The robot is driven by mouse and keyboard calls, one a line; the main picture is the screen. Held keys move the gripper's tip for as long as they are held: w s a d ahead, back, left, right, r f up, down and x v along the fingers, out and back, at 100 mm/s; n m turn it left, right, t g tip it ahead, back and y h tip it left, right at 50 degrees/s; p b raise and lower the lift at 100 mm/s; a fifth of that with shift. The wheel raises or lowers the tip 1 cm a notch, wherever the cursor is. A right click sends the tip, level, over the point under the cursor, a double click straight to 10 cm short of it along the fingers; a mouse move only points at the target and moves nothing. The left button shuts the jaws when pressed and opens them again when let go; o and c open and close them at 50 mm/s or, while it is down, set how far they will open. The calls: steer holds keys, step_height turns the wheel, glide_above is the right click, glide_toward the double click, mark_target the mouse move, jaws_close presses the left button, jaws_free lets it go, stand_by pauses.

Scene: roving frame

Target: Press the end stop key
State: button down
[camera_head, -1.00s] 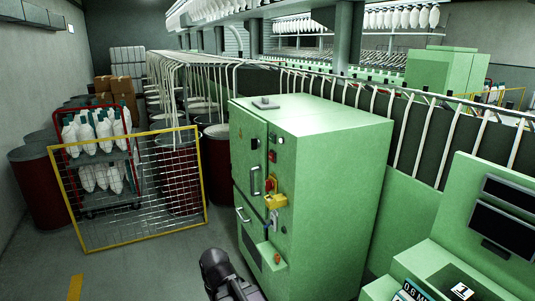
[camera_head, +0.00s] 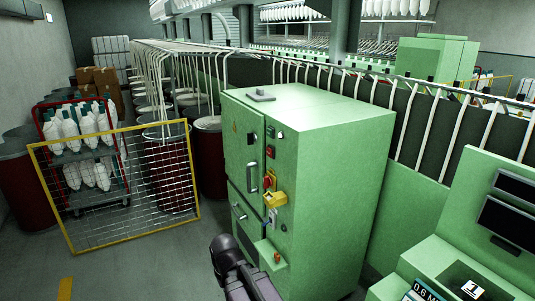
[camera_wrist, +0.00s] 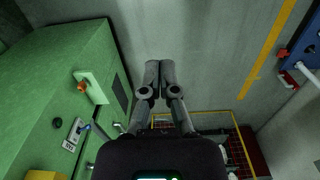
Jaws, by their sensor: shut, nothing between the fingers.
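The green cabinet (camera_head: 335,170) stands in the middle of the head view. Its narrow left face carries a green button (camera_head: 269,132), a red button (camera_head: 270,152), a red and yellow rotary switch (camera_head: 269,181) and a yellow box (camera_head: 275,199). An orange knob (camera_head: 277,257) sits on a small green ledge lower down, and it also shows in the wrist view (camera_wrist: 82,87). I cannot tell which of these is the end stop key. My gripper (camera_wrist: 160,66) is shut and empty over the floor, to the right of the cabinet in the wrist view, apart from its controls.
A yellow-framed mesh fence (camera_head: 118,190) stands left of the cabinet, before a red cart (camera_head: 88,145) of white bobbins. A green console (camera_head: 480,225) with dark screens is at the right. Grey floor (camera_head: 150,265) is clear between fence and cabinet.

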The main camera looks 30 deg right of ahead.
mark_target(270, 152)
steer(key=shift+w, duration=0.1)
steer(key=w+d+r+t+h+p, duration=0.1)
steer(key=w+d+r+t+h, duration=0.3)
steer(key=w, duration=0.9)
steer(key=w+d+r+t+h+p, duration=0.1)
steer(key=w+d+r+t+h, duration=0.3)
steer(key=w+d+r, duration=0.6)
steer(key=w+d+r+n+t+h+p, duration=0.1)
steer(key=w+d+r+t+h, duration=0.2)
steer(key=w, duration=1.4)
steer(key=d+r+t, duration=0.1)
steer(key=d+r, duration=0.3)
steer(key=d, duration=0.1)
steer(key=shift+w+t+h+p, duration=0.3)
steer(key=shift+w+h+p, duration=0.05)
steer(key=shift+h, duration=0.05)
steer(key=shift+d, duration=0.1)
steer(key=d, duration=0.8)
steer(key=shift+d, duration=0.35)
steer(key=shift+w+d, duration=0.1)
steer(key=shift+d, duration=0.15)
steer(key=shift+d, duration=0.2)
